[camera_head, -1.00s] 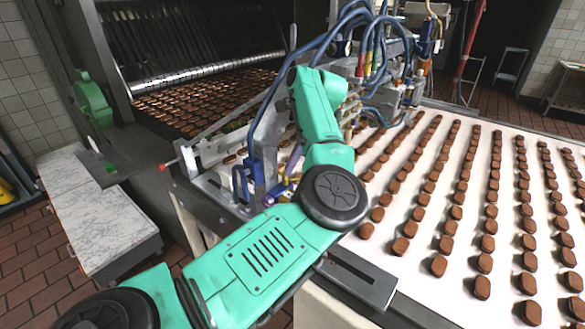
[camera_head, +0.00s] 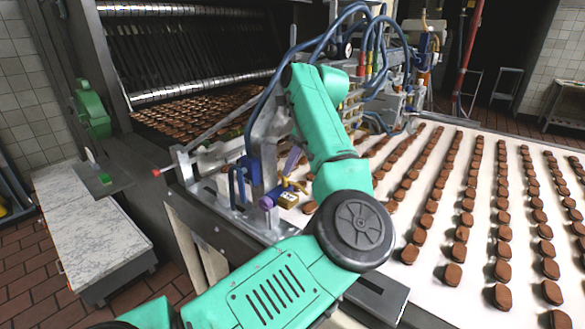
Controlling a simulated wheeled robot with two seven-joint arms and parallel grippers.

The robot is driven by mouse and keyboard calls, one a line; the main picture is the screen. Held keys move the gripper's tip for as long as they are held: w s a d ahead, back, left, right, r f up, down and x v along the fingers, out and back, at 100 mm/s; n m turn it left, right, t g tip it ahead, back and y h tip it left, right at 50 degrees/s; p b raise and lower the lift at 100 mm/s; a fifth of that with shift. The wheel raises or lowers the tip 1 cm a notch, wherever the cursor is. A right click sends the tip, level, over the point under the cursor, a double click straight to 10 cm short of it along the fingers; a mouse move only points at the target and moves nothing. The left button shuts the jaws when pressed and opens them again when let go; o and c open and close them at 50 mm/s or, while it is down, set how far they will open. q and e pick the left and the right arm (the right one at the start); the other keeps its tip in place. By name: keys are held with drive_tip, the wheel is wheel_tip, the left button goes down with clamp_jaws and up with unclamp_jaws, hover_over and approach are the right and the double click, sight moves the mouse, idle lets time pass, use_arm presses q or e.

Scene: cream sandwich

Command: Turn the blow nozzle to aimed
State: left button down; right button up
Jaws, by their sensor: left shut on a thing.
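A small blow nozzle assembly with a purple round end and brass-yellow parts (camera_head: 286,197) sits at the near left corner of the conveyor, beside a blue fitting. My teal left arm comes in from the lower left and bends at a dark round joint, then rises in front of the machine. My left gripper (camera_head: 291,178) is largely hidden behind the forearm at the nozzle, and is shut on it. The exact contact and the nozzle's aim are hard to make out. My right gripper is not in view.
A white conveyor belt (camera_head: 432,262) carries rows of brown sandwiches on the right. Blue hoses (camera_head: 270,95) and a metal bracket surround the nozzle closely. A marble-topped table (camera_head: 85,225) stands at the left; the brick floor beside it is clear.

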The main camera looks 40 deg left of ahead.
use_arm(q)
drive_tip(key=shift+s+a+r, duration=0.1)
drive_tip(key=shift+a+r, duration=0.1)
drive_tip(key=shift+a, duration=0.05)
drive_tip(key=c, duration=0.8)
unclamp_jaws()
drive_tip(key=shift+a, duration=0.1)
drive_tip(key=shift+c, duration=0.2)
drive_tip(key=shift+s+a+f, duration=0.1)
drive_tip(key=shift+a+f, duration=0.05)
drive_tip(key=shift+a, duration=0.05)
drive_tip(key=shift+d, duration=0.25)
drive_tip(key=shift+w+d+r, duration=0.15)
drive_tip(key=shift+w+r, duration=0.05)
drive_tip(key=shift+r, duration=0.15)
drive_tip(key=s+v, duration=0.1)
drive_tip(key=v, duration=0.7)
wheel_tip(320, 180, up, 6)
drive_tip(key=p, duration=0.3)
hover_over(299, 185)
drive_tip(key=d, duration=0.2)
drive_tip(key=shift+w+f, duration=0.25)
drive_tip(key=shift+w, duration=0.05)
